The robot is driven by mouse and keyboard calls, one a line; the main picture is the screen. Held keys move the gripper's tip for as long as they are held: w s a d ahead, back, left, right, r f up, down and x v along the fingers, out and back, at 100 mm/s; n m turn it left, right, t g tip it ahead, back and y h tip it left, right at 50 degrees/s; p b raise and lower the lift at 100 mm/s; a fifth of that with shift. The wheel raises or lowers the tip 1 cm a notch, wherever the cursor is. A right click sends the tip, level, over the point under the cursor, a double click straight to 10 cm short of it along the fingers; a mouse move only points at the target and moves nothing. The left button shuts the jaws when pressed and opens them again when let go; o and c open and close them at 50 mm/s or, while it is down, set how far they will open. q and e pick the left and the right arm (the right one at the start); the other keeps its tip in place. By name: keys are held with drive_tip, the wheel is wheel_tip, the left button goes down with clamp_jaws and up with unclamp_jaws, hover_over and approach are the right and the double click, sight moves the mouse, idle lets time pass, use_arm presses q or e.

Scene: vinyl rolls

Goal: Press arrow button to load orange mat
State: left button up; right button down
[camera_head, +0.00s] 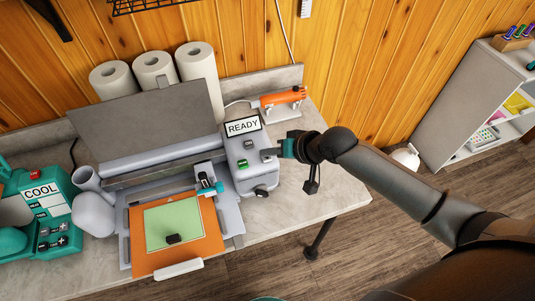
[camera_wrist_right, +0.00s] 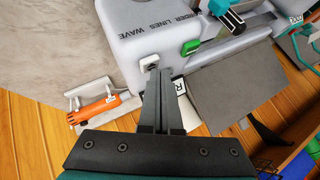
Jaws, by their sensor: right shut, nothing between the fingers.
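The orange mat (camera_head: 208,246) lies at the front of the grey cutting machine (camera_head: 176,160), with a light green sheet (camera_head: 190,215) and a small black object (camera_head: 172,239) on it. The machine's right-hand panel has a READY display (camera_head: 243,126), a green button (camera_head: 242,164) and small grey buttons. In the right wrist view the green button (camera_wrist_right: 190,47) is beside my fingers. My right gripper (camera_head: 271,153) is shut and empty at the panel's right side. Its fingertips (camera_wrist_right: 160,73) are at a small pale button (camera_wrist_right: 151,62); I cannot tell contact or see an arrow symbol.
A teal press reading COOL (camera_head: 42,205) stands at the left. Paper rolls (camera_head: 154,70) stand behind the machine. An orange tool (camera_head: 284,97) lies at the back right of the counter (camera_head: 315,188). White shelves (camera_head: 480,95) stand farther right.

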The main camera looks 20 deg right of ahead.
sight(270, 160)
drive_tip(key=shift+f, duration=0.25)
idle(0.4)
drive_tip(key=shift+r+p, duration=0.7)
drive_tip(key=shift+p, duration=0.2)
drive_tip(key=shift+r, duration=0.1)
wheel_tip(270, 160, up, 6)
drive_tip(key=p, duration=0.6)
drive_tip(key=shift+p, duration=0.35)
